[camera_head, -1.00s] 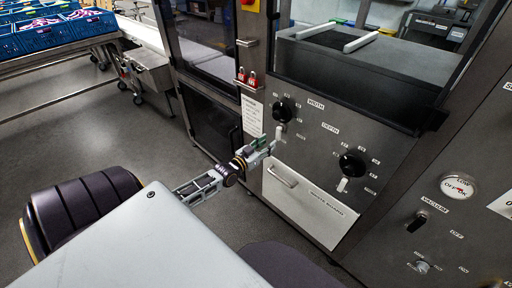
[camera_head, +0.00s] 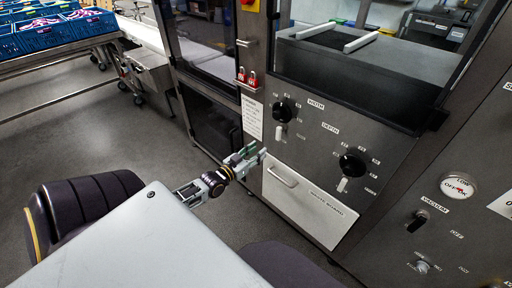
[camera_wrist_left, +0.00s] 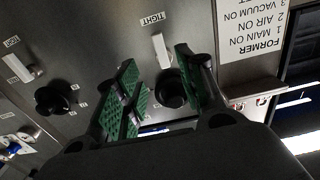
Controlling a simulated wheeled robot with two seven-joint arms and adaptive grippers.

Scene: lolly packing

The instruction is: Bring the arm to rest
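My left gripper (camera_head: 252,155) is in front of the machine's grey front panel. In the left wrist view my left gripper (camera_wrist_left: 157,62) has its two green-padded fingers apart with nothing between them. The upper-left black knob (camera_head: 286,108) with its white pointer (camera_head: 281,131) is on the panel, just above and right of the gripper and apart from it. In the wrist view a black knob (camera_wrist_left: 171,92) and a white pointer (camera_wrist_left: 161,50) show beyond the gap between the fingers. My right gripper does not show.
A second black knob (camera_head: 352,164) sits to the right. A pale panel with a handle (camera_head: 283,177) is below the first knob. Red padlocks (camera_head: 247,78) hang on the door frame. A blue crate (camera_head: 60,35) stands at the far left. Grey floor (camera_head: 110,135) is open left.

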